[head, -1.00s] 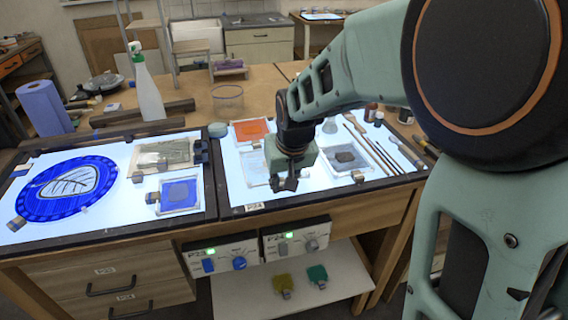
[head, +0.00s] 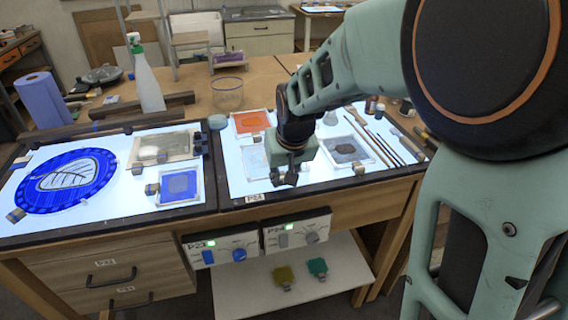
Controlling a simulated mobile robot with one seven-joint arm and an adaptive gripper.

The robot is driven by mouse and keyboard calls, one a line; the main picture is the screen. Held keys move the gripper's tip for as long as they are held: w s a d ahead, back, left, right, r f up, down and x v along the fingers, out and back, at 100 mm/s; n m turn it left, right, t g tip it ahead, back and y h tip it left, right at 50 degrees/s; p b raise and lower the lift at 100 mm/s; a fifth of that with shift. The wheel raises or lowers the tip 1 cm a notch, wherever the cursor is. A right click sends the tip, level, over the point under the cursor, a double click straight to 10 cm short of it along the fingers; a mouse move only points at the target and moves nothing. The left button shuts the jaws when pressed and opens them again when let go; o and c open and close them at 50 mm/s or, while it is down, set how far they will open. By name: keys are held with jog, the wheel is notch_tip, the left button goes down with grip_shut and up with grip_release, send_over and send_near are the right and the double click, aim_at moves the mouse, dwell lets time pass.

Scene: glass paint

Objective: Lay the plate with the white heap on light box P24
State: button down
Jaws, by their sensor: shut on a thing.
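Light box P24 (head: 235,190) is the lit right-hand panel in the bench top, with its label on the front edge. My gripper (head: 285,180) points down over its front middle, shut. A pale, clear-looking plate (head: 254,165) shows low over the panel, just left of and behind my gripper. It seems to be the thing held, by its near right side, but the jaws hide the grip. Its white heap does not stand out against the light, and I cannot tell whether the plate touches the panel.
On P24 lie an orange plate (head: 251,122), a plate with a grey heap (head: 346,151) and several brushes (head: 375,138). The left light box (head: 112,197) holds a blue round piece (head: 66,181), a beige plate (head: 163,147) and a blue plate (head: 180,187). A spray bottle (head: 149,88) stands behind.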

jog(key=shift+f+b, duration=0.3)
jog(key=shift+f, duration=0.05)
jog(key=shift+r, duration=0.15)
dwell(0.6)
jog(key=c, duration=1)
grip_release()
jog(key=shift+c, duration=0.2)
notch_tip(320, 180, up, 8)
jog(key=p, duration=0.5)
jog(key=shift+p, duration=0.35)
